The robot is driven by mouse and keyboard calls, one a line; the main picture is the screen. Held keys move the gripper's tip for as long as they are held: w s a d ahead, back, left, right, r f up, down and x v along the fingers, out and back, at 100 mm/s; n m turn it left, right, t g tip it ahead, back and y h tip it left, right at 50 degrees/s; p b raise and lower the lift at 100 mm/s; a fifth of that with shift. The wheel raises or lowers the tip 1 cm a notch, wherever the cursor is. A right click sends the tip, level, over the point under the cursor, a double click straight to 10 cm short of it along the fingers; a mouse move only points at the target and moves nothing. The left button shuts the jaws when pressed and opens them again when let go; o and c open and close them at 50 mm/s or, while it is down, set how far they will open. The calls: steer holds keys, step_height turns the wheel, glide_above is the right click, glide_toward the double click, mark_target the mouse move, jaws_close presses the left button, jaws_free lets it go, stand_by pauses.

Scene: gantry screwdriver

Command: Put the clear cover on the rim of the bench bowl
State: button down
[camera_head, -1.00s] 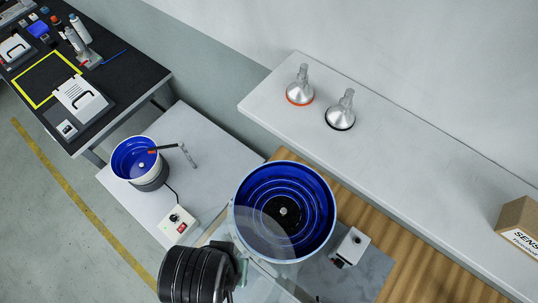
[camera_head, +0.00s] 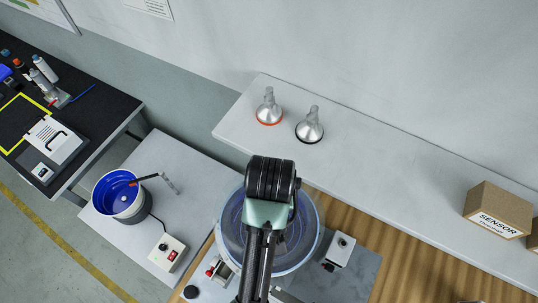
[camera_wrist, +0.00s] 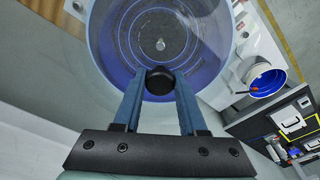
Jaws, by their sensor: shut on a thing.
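The bench bowl (camera_head: 317,240) is the large blue-lined bowl at lower centre in the head view; my arm hides its middle. It fills the upper part of the wrist view (camera_wrist: 98,35). The clear cover (camera_head: 306,222) lies over the bowl and makes its inside look hazy. My gripper (camera_wrist: 161,78) is shut on the cover's black knob (camera_wrist: 160,84), one blue-grey finger on each side. In the head view the fingers are hidden behind my arm. I cannot tell whether the cover touches the rim or hangs just above it.
A smaller blue-lined bowl (camera_head: 119,196) stands on the left bench, with a switch box (camera_head: 167,252) in front. Another control box (camera_head: 340,250) is right of the bench bowl.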

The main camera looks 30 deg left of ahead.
step_height(320, 180, down, 3)
steer(key=shift+f+p, duration=0.1)
steer(key=shift+p, duration=0.65)
steer(key=shift+f, duration=0.15)
steer(key=shift+f, duration=0.55)
steer(key=shift+c, duration=2.3)
jaws_free()
